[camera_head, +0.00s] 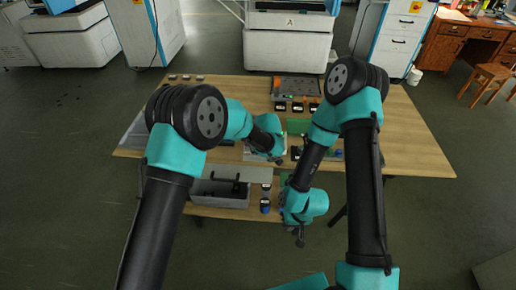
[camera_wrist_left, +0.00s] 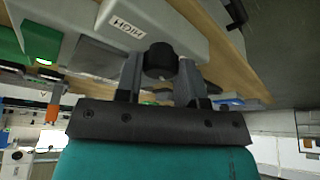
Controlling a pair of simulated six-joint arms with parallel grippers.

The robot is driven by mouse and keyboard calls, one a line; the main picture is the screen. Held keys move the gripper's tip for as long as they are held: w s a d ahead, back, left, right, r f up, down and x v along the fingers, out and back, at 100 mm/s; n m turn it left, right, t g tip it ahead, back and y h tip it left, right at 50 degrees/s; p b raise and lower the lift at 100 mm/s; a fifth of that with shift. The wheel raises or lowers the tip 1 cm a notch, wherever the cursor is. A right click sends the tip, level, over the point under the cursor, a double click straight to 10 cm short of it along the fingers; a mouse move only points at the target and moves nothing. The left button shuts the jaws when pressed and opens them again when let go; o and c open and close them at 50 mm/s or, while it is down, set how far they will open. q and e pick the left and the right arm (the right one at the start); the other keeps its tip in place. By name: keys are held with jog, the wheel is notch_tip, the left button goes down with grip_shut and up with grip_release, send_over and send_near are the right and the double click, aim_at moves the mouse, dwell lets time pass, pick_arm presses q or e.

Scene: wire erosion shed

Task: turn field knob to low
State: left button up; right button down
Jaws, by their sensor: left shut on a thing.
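The field knob (camera_wrist_left: 160,60) is a black round knob on the side of a light grey box (camera_wrist_left: 190,28). A white label reading HIGH (camera_wrist_left: 127,27), seen upside down, is on the box beside it. My left gripper (camera_wrist_left: 160,72) has one finger on each side of the knob and is shut on it. In the head view my left gripper (camera_head: 278,159) is at the grey box (camera_head: 256,154), and my arm hides the knob. My right gripper (camera_head: 299,238) hangs in front of the table's near edge, away from the box. Its fingers are too small to read.
A dark tray (camera_head: 297,82) stands at the back of the wooden table (camera_head: 400,150), with small black and orange items in front. A green case (camera_wrist_left: 38,42) is beside the box. The table's right side is clear.

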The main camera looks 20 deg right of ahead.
dwell(0.5)
pick_arm(q)
jog(key=o, duration=0.6)
jog(key=shift+o, duration=0.2)
jog(key=v, duration=1.7)
jog(key=shift+r, duration=0.15)
